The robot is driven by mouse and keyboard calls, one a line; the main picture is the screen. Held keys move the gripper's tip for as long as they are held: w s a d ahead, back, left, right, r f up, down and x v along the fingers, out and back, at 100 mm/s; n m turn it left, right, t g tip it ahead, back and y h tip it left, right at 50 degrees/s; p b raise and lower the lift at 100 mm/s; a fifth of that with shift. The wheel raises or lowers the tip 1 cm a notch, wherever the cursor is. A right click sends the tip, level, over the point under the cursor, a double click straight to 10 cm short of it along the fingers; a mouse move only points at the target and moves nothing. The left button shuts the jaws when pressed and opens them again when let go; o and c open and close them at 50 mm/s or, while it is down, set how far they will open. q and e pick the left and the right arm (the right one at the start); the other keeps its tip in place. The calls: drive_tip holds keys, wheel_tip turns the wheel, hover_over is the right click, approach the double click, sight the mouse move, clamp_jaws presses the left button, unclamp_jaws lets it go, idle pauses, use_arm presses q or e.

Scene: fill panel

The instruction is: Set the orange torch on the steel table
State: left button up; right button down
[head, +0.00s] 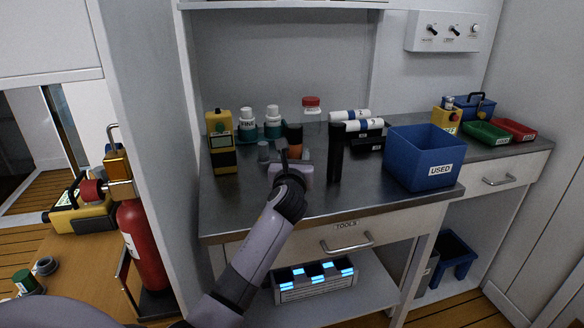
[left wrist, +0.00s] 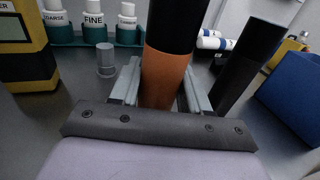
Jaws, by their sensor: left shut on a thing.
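The orange torch (head: 294,134) is upright over the steel table (head: 240,209), toward its back. In the left wrist view the torch (left wrist: 168,75) shows an orange body with a black upper part. My left gripper (head: 291,156) is shut on the orange body, one finger on each side. The gripper hides the torch's lower end, so I cannot tell whether it touches the table. My right gripper is not in view.
A tall black cylinder (head: 336,152) stands close right of the torch. A small grey cylinder (left wrist: 105,60) is close left. Bottles in a teal rack (left wrist: 68,37), a yellow device (head: 222,142) and a blue USED bin (head: 410,160) surround it. The table front is clear.

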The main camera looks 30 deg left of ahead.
use_arm(q)
drive_tip(key=shift+f, duration=0.25)
drive_tip(key=shift+r, duration=0.15)
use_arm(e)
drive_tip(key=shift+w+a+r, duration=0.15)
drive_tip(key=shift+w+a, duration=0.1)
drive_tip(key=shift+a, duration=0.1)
use_arm(q)
drive_tip(key=o, duration=1.3)
drive_tip(key=shift+f, duration=0.25)
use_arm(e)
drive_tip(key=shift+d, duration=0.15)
